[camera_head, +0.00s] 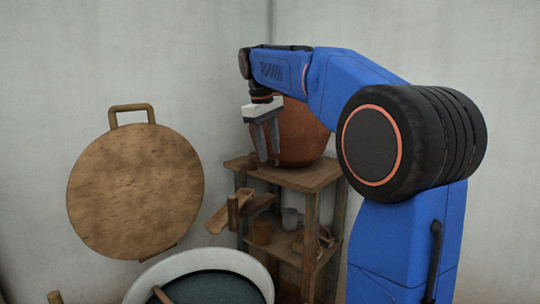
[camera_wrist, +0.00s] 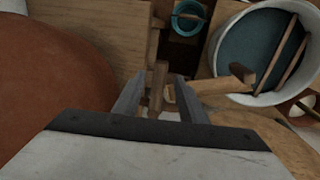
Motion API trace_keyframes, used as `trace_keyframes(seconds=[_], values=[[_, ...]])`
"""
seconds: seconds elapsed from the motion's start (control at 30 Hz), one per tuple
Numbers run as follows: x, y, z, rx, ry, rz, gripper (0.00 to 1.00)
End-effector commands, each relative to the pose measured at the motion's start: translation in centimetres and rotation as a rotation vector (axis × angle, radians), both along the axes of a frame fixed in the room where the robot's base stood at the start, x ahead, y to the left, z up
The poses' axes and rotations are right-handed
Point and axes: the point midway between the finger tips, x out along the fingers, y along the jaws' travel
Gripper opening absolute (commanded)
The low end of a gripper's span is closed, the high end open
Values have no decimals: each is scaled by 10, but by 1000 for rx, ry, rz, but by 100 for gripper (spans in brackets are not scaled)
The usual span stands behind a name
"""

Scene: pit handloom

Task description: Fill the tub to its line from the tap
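The white-rimmed tub (camera_head: 258,268) stands at the bottom of the head view, cut off by the frame, with dark teal liquid below its rim. The wrist view shows the tub (camera_wrist: 214,62) at upper right with sticks in it; I cannot make out a fill line. A wooden piece that looks like the tap (camera_head: 233,212) sticks out from the stand toward the tub; no stream shows. In the wrist view its upright peg (camera_wrist: 158,82) appears beyond my fingers. My gripper (camera_head: 267,160) points down, fingers apart and empty, in front of the clay pot (camera_head: 303,140).
The pot sits on a wooden stand (camera_head: 310,174) whose lower shelf holds a grey cup (camera_head: 290,218) and other small vessels. A round wooden board (camera_head: 137,190) with a handle is against the left wall.

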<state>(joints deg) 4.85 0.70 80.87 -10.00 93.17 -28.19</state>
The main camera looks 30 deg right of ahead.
Motion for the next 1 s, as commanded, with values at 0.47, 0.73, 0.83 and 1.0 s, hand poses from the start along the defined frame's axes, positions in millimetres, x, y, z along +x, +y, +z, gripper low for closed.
trace_keyframes(seconds=[0.47,0.73,0.83,1.0], values=[[2,-4,-21,0,1,0,38],[2,-4,-21,0,1,0,0],[2,-4,-21,0,0,-1,0],[1,0,-21,0,0,-40,0]])
